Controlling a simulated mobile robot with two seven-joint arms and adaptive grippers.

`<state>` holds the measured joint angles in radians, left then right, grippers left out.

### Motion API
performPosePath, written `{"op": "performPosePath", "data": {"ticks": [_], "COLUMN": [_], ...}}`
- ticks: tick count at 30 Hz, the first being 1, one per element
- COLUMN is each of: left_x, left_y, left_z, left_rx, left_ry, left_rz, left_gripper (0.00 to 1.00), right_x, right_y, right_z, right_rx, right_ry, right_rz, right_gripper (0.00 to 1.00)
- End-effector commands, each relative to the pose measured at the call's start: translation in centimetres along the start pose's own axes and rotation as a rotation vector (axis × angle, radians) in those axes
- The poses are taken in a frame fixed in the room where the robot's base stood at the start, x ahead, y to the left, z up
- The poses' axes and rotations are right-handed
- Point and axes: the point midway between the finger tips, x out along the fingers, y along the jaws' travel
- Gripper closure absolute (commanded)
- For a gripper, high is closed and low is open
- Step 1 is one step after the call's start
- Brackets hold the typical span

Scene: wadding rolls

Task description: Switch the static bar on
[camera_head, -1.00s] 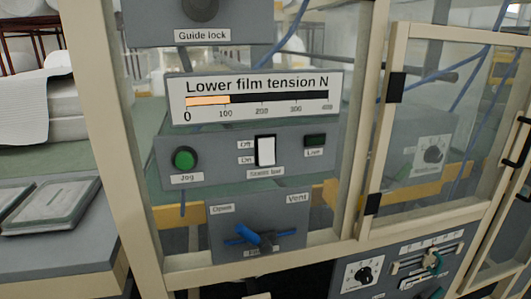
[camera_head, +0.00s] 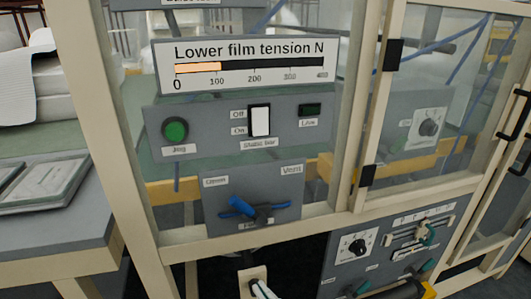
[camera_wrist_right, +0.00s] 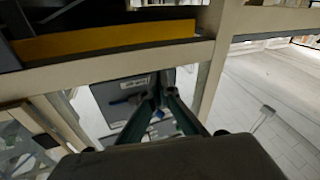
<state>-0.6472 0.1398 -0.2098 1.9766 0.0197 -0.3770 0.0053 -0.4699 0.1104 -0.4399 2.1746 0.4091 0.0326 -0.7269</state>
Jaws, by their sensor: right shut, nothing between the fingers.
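The static bar switch (camera_head: 260,121) is a white rocker on the grey control panel (camera_head: 220,142) in the head view. "Off" is marked at its upper left and "On" at its lower left; I cannot tell which end is pressed. My left gripper is not in view.
A green Jog button (camera_head: 175,130) sits left of the switch. The film tension display (camera_head: 245,65) is above; the blue vent handle (camera_head: 245,208) is below. A cream frame (camera_head: 110,140) borders the panels. A hinged clear door (camera_head: 435,110) stands at the right.

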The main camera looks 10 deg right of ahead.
Motion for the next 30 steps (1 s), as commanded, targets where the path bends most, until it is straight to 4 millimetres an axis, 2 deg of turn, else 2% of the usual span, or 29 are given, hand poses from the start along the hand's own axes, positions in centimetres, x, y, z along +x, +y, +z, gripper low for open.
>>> {"op": "performPosePath", "data": {"ticks": [1,6,9,12,15,18,30], "left_x": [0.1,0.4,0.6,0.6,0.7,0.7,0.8], "left_y": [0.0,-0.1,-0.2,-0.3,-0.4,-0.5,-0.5], "left_z": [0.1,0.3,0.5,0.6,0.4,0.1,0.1], "left_rx": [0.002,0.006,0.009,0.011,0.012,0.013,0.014], "left_ry": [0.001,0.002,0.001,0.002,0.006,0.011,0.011], "left_rz": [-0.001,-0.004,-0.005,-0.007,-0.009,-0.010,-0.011], "left_gripper": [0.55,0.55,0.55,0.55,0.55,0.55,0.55], "right_x": [0.8,1.3,0.8,0.1,-0.4,-0.8,-0.9], "right_y": [0.1,1.8,3.1,4.3,5.2,5.7,6.0], "right_z": [-3.2,-13.1,-17.4,-20.4,-22.2,-23.2,-23.6], "right_rx": [-0.001,-0.005,0.005,0.021,0.033,0.041,0.043], "right_ry": [0.083,0.316,0.409,0.466,0.497,0.509,0.514], "right_rz": [0.021,0.133,0.207,0.271,0.318,0.346,0.360], "right_gripper": [1.00,1.00,1.00,1.00,1.00,1.00,1.00]}}
